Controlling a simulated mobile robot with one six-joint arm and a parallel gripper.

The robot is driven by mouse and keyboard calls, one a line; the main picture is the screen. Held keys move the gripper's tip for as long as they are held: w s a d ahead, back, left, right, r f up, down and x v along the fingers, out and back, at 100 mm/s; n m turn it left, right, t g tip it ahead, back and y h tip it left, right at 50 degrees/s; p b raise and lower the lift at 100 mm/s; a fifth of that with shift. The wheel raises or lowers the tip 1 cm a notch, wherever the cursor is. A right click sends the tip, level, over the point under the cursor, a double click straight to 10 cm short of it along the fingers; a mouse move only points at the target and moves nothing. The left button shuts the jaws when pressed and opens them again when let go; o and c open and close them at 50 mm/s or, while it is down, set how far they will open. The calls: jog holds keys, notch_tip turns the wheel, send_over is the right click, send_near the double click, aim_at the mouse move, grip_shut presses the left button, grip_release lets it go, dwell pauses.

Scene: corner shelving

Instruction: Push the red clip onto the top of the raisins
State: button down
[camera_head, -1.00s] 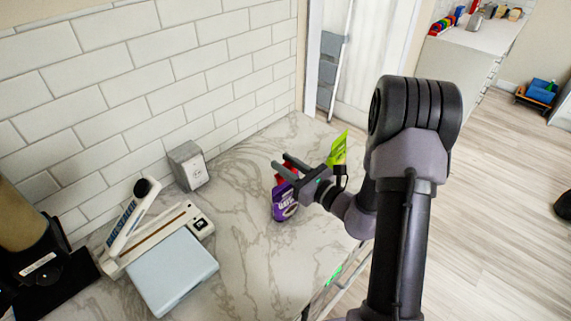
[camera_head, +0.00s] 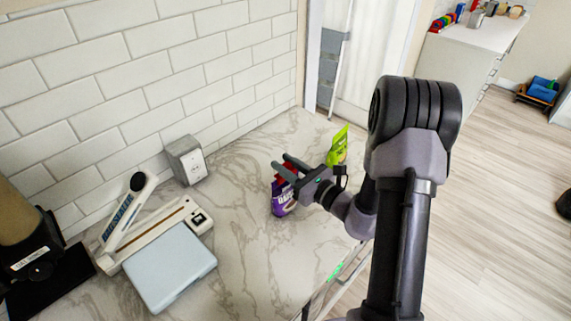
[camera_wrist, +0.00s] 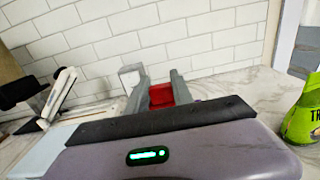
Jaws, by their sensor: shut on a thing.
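The raisins are a purple bag (camera_head: 283,200) standing on the marble counter, partly behind my gripper in the head view. My gripper (camera_head: 281,167) is at the bag's top, its two fingers pointing left and shut on the red clip (camera_head: 289,172). The wrist view shows the red clip (camera_wrist: 161,95) between the two fingers (camera_wrist: 158,88). The clip sits at or just above the top edge of the bag; I cannot tell whether the bag's edge is inside it.
A green bag (camera_head: 338,146) stands just behind my gripper and shows at the right in the wrist view (camera_wrist: 304,115). A sealer (camera_head: 150,235) with a pale blue plate and a grey box (camera_head: 185,160) stand to the left. The counter between them (camera_head: 240,215) is clear.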

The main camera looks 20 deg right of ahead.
jog(key=shift+f, duration=0.2)
jog(key=c, duration=1.5)
grip_release()
jog(key=shift+c, duration=0.2)
jog(key=o, duration=0.5)
jog(key=v, duration=1.7)
jog(key=shift+s, duration=0.2)
jog(key=shift+d, duration=0.15)
